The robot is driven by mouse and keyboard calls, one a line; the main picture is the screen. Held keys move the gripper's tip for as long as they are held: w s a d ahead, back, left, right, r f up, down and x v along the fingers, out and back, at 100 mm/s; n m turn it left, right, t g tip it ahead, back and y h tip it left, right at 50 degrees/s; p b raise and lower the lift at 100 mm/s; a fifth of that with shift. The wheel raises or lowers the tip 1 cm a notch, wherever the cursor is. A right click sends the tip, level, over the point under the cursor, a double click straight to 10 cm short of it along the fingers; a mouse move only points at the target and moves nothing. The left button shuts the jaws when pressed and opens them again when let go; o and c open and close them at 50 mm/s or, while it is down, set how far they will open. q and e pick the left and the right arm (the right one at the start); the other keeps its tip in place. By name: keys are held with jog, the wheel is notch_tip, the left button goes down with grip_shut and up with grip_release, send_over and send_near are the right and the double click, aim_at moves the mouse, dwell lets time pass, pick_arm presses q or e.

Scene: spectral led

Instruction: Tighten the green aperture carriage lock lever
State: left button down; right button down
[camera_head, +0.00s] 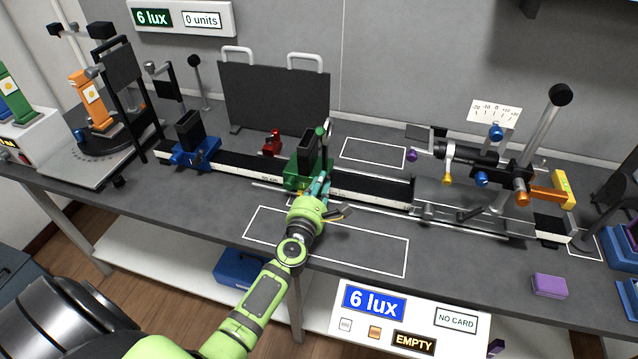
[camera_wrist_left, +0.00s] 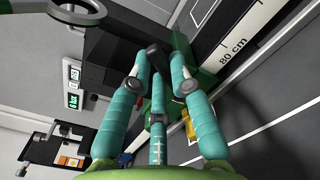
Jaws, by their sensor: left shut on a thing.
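The green aperture carriage (camera_head: 292,180) sits on the black rail (camera_head: 375,187) near the middle of the bench, with a black block and a thin ring on top. In the left wrist view the carriage's green side (camera_wrist_left: 183,45) is just beyond the fingers, beside the rail scale marked 80 cm. My left gripper (camera_head: 320,187) reaches the carriage's front right side. Its teal fingers (camera_wrist_left: 156,58) are closed in on a small dark part, apparently the lock lever (camera_wrist_left: 155,50), mostly hidden by the fingertips. The lever's angle cannot be told. My right gripper is out of view.
A dark panel (camera_head: 273,98) with white handles stands behind. A telescope assembly (camera_head: 480,165) is on the right.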

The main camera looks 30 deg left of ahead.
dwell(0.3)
pick_arm(q)
jog(key=c, duration=1.1)
grip_release()
jog(key=v, duration=1.2)
jog(key=shift+f, duration=0.1)
